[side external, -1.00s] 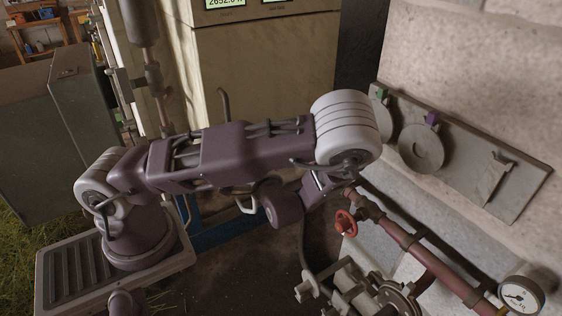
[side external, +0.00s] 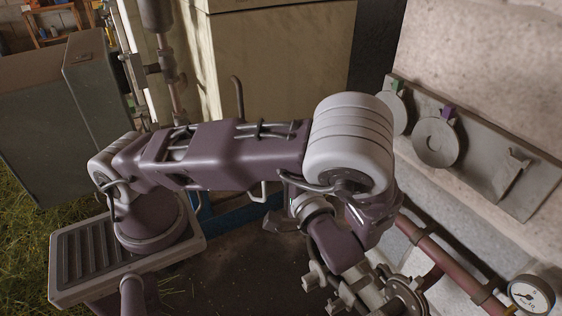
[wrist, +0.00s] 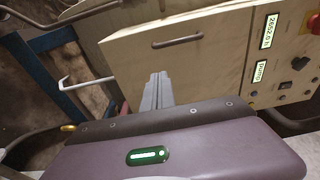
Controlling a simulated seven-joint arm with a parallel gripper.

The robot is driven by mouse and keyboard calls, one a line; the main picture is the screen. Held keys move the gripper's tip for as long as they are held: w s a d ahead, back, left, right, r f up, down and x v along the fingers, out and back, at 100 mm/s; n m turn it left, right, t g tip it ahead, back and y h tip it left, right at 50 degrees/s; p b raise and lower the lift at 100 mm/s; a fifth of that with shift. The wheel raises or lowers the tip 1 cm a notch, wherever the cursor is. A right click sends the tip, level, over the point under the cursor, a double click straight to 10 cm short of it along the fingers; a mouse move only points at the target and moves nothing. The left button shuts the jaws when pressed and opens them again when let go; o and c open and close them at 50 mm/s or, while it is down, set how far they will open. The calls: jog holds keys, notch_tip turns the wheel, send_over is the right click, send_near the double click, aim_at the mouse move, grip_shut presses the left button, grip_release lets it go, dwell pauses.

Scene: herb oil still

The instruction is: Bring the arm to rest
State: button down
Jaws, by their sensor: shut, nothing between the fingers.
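My gripper (wrist: 159,82) shows in the wrist view as two narrow grey fingers side by side. They are shut with nothing between them. They point toward the front of the cream cabinet (wrist: 205,65), below its dark handle (wrist: 177,41). In the side external view my purple arm stretches from left to right, and its wrist is folded back under the big white joint. The fingers are hard to make out there against the dark floor and the arm.
A red pipe (side external: 434,249) with a gauge (side external: 531,296) runs along the wall at lower right, close to my folded wrist. Metal fittings (side external: 376,292) stand below it. A plate with discs (side external: 436,142) is on the wall. A blue frame (wrist: 38,78) stands beside the cabinet.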

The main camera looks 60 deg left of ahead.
jog(key=s+d+r+n+t+h, duration=0.1)
jog(key=s+d+r+t+h, duration=0.2)
jog(key=s+r+h, duration=0.9)
jog(key=d+r+h, duration=0.3)
jog(key=h, duration=0.2)
jog(key=shift+h, duration=0.4)
jog(key=shift+s, duration=0.1)
dwell(1.0)
